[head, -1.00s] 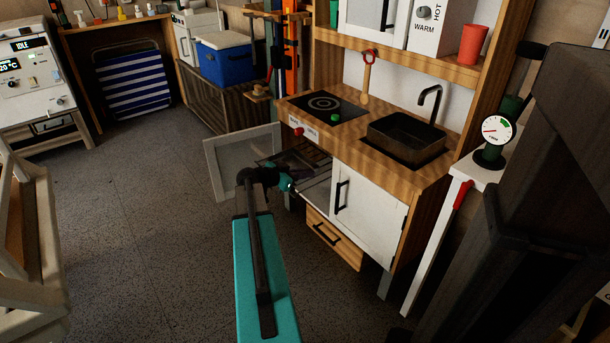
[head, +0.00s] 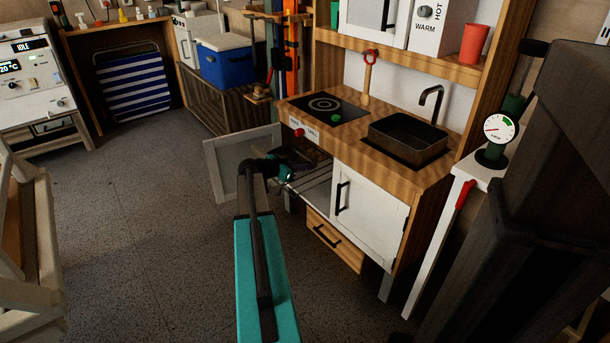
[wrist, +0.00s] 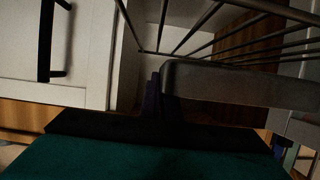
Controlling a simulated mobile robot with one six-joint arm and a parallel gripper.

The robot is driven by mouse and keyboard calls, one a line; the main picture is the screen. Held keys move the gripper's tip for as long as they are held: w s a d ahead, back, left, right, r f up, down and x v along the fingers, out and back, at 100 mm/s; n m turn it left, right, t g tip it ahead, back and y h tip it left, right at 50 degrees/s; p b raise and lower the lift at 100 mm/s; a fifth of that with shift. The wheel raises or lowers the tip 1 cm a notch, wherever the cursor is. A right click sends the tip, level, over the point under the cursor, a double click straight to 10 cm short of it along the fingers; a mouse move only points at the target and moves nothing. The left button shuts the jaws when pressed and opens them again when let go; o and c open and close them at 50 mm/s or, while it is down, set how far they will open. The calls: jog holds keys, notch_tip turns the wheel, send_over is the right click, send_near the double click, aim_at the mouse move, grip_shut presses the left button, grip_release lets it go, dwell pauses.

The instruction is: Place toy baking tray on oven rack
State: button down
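The toy oven's white framed door (head: 228,165) is swung open in the head view. My gripper is at the oven opening, its fingertips hidden there behind my wrist. In the wrist view a dark finger (wrist: 155,95) lies against the left end of the grey toy baking tray (wrist: 240,84). The gripper seems shut on the tray's edge; the other finger is not clear. The oven rack's metal rods (wrist: 210,30) show above and beyond the tray in the wrist view. I cannot tell whether the tray touches them. In the head view the tray is mostly hidden in shadow.
A white cabinet door (head: 356,207) with a black handle adjoins the oven on the right; it also shows in the wrist view (wrist: 85,50). A wooden drawer (head: 333,240) is below. A sink (head: 408,135) and hob (head: 328,108) are above.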

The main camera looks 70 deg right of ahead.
aim_at(302, 173)
jog(key=shift+f+b, duration=0.75)
jog(key=shift+f, duration=1)
jog(key=shift+f, duration=0.15)
jog(key=c, duration=2)
grip_release()
jog(key=shift+r, duration=0.2)
jog(key=shift+w+a+r, duration=0.1)
jog(key=shift+a, duration=0.15)
jog(key=p+v, duration=0.3)
jog(key=v, duration=0.8)
jog(key=shift+a, duration=0.2)
jog(key=shift+w, duration=0.1)
